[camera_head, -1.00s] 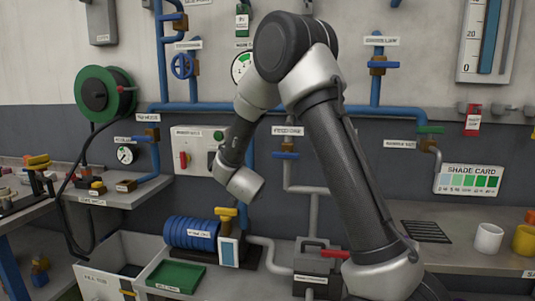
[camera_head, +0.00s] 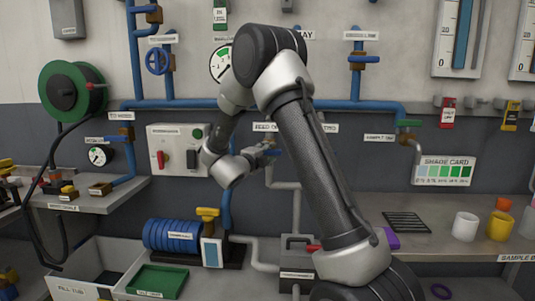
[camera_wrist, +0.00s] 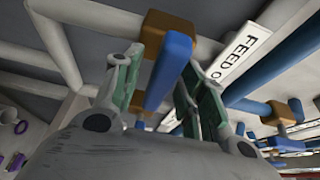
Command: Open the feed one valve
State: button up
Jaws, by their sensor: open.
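The feed one valve has a blue bar handle (camera_wrist: 168,70) on a brass-coloured body (camera_wrist: 170,32). In the wrist view the handle stands between the two green-padded fingers of my gripper (camera_wrist: 160,82), which are open on either side of it. I cannot tell whether a finger touches it. The label "FEED O..." (camera_wrist: 243,57) lies just right of the valve. In the head view my gripper (camera_head: 258,152) is at the valve, below the partly hidden feed label (camera_head: 264,127), and the valve is mostly hidden by the gripper and arm.
A switch box (camera_head: 178,150) with a red handle is left of my wrist. Grey pipe (camera_head: 283,185) runs below the valve. Another blue-handled valve (camera_wrist: 284,112) is right in the wrist view. A blue coiled hose (camera_head: 170,235) and green tray (camera_head: 158,281) are low left.

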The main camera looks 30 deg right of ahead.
jog(key=shift+w+d, duration=0.15)
grip_shut()
